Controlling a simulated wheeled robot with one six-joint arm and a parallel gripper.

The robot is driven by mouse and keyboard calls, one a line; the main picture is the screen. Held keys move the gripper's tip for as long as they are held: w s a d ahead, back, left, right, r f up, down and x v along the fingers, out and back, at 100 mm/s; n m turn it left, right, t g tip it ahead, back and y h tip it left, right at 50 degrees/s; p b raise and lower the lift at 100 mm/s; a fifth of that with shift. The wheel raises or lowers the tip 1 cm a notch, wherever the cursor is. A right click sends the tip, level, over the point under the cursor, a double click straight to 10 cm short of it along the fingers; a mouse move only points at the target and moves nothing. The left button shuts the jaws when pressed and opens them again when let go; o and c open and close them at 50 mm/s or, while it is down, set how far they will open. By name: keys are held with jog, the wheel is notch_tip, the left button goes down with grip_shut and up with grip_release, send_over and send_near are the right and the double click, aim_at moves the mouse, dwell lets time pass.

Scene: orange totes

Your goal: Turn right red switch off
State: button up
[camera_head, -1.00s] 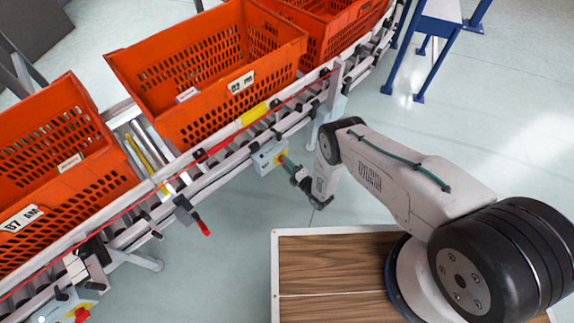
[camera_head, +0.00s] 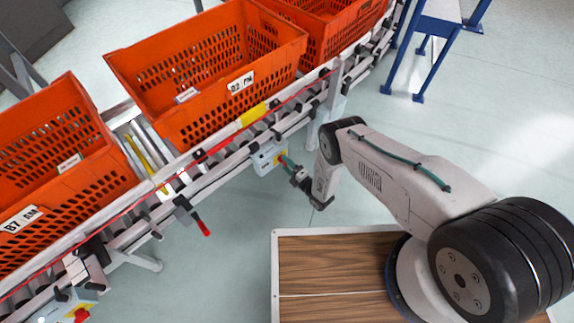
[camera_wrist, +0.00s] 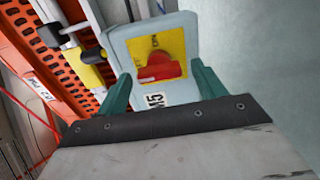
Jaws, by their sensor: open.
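The right red switch (camera_wrist: 159,68) is a rotary knob on a yellow plate (camera_wrist: 171,43) on a light grey box (camera_wrist: 122,40). Its handle lies roughly crosswise in the wrist view. In the head view my gripper (camera_head: 287,164) is at the box's right side.
Orange totes (camera_head: 210,62) stand on the roller conveyor. Another red switch (camera_head: 81,315) on a yellow plate shows at lower left. A red-tipped lever (camera_head: 204,228) sticks out below the rail. Open floor (camera_head: 440,140) lies right of the conveyor; a blue-legged stand (camera_head: 430,55) is behind.

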jog(key=v, duration=0.7)
jog(key=shift+s+d, duration=0.15)
jog(key=shift+d, duration=0.05)
